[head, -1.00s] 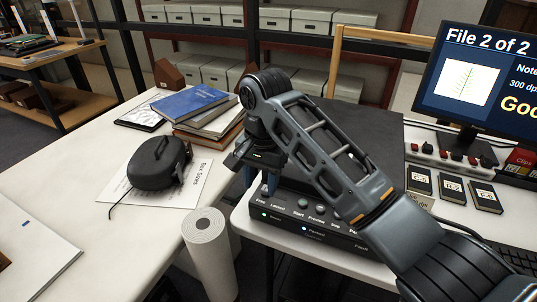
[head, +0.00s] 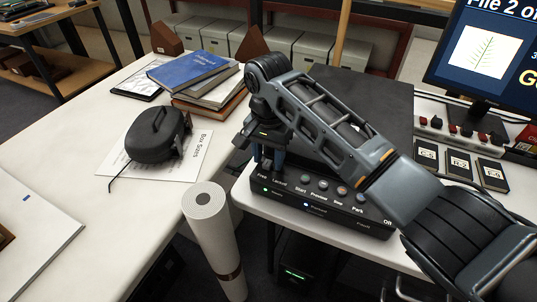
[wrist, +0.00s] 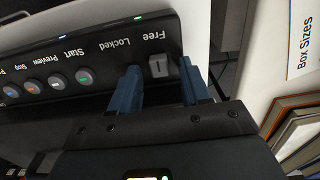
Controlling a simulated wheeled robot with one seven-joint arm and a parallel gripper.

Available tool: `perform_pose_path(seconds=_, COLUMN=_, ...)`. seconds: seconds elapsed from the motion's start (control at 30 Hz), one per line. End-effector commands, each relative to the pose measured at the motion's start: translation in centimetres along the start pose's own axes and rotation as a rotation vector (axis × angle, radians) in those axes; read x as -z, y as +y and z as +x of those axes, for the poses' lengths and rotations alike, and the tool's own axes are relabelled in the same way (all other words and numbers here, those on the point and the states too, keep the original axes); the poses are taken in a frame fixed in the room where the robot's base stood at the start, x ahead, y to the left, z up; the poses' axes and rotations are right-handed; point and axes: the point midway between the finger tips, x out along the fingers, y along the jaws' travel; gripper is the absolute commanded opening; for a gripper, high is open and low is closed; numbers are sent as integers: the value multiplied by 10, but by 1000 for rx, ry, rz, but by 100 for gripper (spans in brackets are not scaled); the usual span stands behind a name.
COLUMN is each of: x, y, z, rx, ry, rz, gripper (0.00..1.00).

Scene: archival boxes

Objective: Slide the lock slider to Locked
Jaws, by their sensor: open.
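The lock slider (wrist: 158,66) is a small grey knob on the dark control panel (wrist: 60,75), seen upside down in the wrist view. It sits nearer the "Free" label than the "Locked" label. My gripper (wrist: 160,88) is open, with one blue finger on each side of the slider and visible gaps between. Whether a finger touches it cannot be told. In the head view my gripper (head: 268,160) points down at the left end of the panel (head: 320,202), behind the printed labels. The slider is hidden there by my gripper.
A stack of books (head: 208,85), a black case (head: 158,135) and a paper sheet lie on the left table. A white roll (head: 215,240) stands in front of the gap between the tables.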

Motion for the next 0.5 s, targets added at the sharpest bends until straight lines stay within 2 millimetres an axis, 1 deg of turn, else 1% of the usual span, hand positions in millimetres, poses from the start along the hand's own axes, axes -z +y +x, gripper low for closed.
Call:
perform_pose_path(seconds=0.2, x=0, y=0, z=1, rx=0, ry=0, rz=0, gripper=47)
perform_pose_path(seconds=0.27, x=0, y=0, z=1, rx=0, ry=0, rz=0, gripper=42)
perform_pose_path(seconds=0.5, x=0, y=0, z=0, rx=0, ry=0, rz=0, gripper=19)
